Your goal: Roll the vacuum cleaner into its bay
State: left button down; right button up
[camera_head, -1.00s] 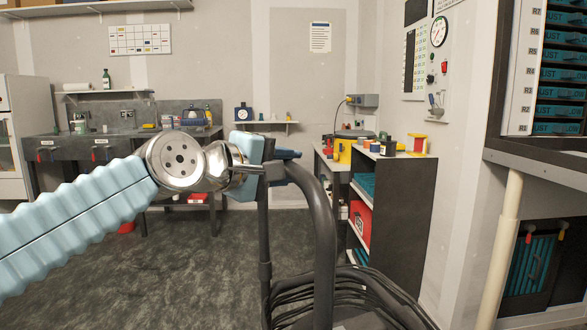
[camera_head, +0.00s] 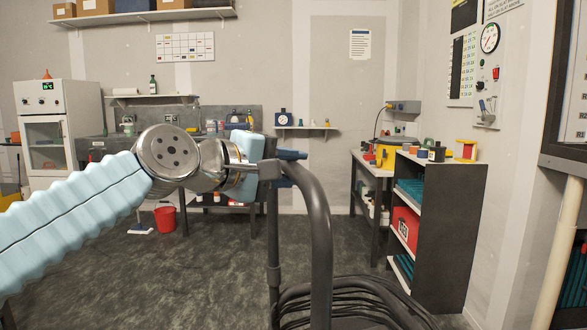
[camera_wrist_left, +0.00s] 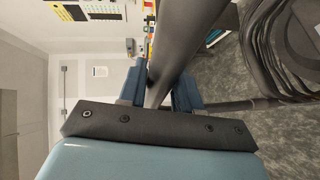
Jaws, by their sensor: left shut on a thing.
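The vacuum cleaner shows in the head view as a dark bent handle tube (camera_head: 320,235) with coiled black hose (camera_head: 350,300) at the bottom edge. Its body is mostly below the picture. My left gripper (camera_head: 287,168) is shut on the upper end of the handle. In the left wrist view, the blue fingers of the left gripper (camera_wrist_left: 160,92) lie on both sides of the dark tube (camera_wrist_left: 188,40), and the hose coils (camera_wrist_left: 265,45) show at the upper right. I cannot make out the bay in these views. My right gripper is not in view.
A dark-sided shelf unit (camera_head: 447,235) stands to the right of the handle. A pale post (camera_head: 560,250) is at the far right. A workbench (camera_head: 95,145), a white cabinet (camera_head: 48,140) and a red bucket (camera_head: 166,218) are at the back left. The dark floor (camera_head: 190,280) left of the handle is clear.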

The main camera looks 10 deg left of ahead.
pick_arm(q)
jog(key=shift+s+a, duration=0.2)
jog(key=shift+a, duration=0.15)
jog(key=c, duration=0.9)
grip_release()
jog(key=shift+o, duration=0.2)
jog(key=b+v, duration=0.1)
jog(key=v, duration=1.2)
jog(key=shift+s+a, duration=0.2)
jog(key=shift+s, duration=0.15)
